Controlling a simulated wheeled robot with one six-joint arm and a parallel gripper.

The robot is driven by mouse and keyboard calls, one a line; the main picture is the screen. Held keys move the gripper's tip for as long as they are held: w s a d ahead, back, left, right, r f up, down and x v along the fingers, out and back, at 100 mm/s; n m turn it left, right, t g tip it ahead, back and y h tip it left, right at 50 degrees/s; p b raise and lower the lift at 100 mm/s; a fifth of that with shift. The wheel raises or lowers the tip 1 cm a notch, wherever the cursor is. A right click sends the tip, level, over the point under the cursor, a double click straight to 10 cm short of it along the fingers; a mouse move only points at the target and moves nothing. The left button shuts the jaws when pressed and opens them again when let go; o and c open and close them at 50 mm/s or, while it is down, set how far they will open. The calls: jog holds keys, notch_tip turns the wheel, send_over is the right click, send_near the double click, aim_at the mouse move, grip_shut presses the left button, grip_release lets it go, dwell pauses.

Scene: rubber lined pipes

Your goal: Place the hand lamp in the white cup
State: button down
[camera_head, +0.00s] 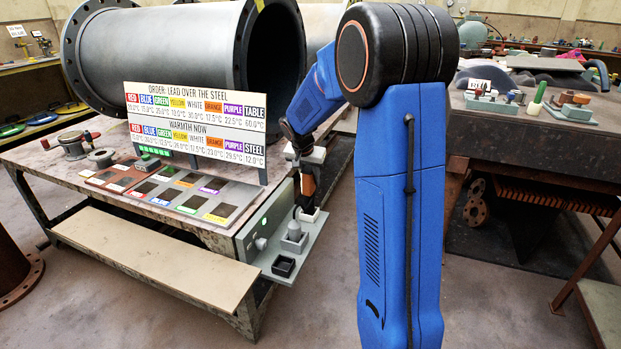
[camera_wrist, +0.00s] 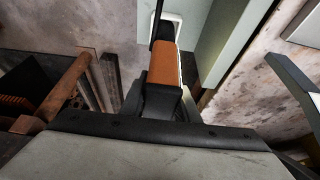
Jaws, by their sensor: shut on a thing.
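The hand lamp (camera_head: 308,184), orange with black parts, hangs upright below my gripper (camera_head: 306,168) at the right end of the bench. In the wrist view the orange body of the lamp (camera_wrist: 164,66) lies between the fingers of my gripper (camera_wrist: 160,100), which is shut on it. A small white cup (camera_head: 306,214) sits beneath the lamp on a grey side shelf. The white cup's rim (camera_wrist: 176,20) also shows in the wrist view, beyond the lamp's dark far end. The lamp's lower end overlaps the cup; I cannot tell whether it is inside.
The grey shelf (camera_head: 308,250) also bears a grey block-like holder (camera_head: 294,238) and a black open box (camera_head: 283,267). A sign board (camera_head: 196,125) and coloured-label plates stand on the bench. A large pipe (camera_head: 180,50) lies behind. Open floor lies right of the shelf.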

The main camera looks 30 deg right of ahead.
jog(key=shift+f, duration=0.1)
jog(key=c, duration=1.4)
grip_release()
jog(key=shift+o, duration=0.2)
jog(key=v, duration=1.1)
jog(key=shift+r, duration=0.25)
jog(key=s+a+r+n+y, duration=0.1)
jog(key=s+a+n, duration=0.15)
jog(key=s, duration=0.35)
jog(key=s+a+r+n+t, duration=0.1)
jog(key=s+a+r, duration=0.1)
jog(key=s+a, duration=0.35)
jog(key=s+a+r+n+y, duration=0.1)
jog(key=s+a+n, duration=0.1)
jog(key=s, duration=0.6)
jog(key=s+a+f+n, duration=0.2)
jog(key=s+a, duration=0.1)
jog(key=s, duration=0.6)
jog(key=s+a+f+n+t+y, duration=0.1)
jog(key=s+a+f+n, duration=0.2)
jog(key=s, duration=0.6)
jog(key=shift+s+a+f+y, duration=0.15)
jog(key=shift+s+f+y, duration=0.1)
jog(key=shift+f+y, duration=0.05)
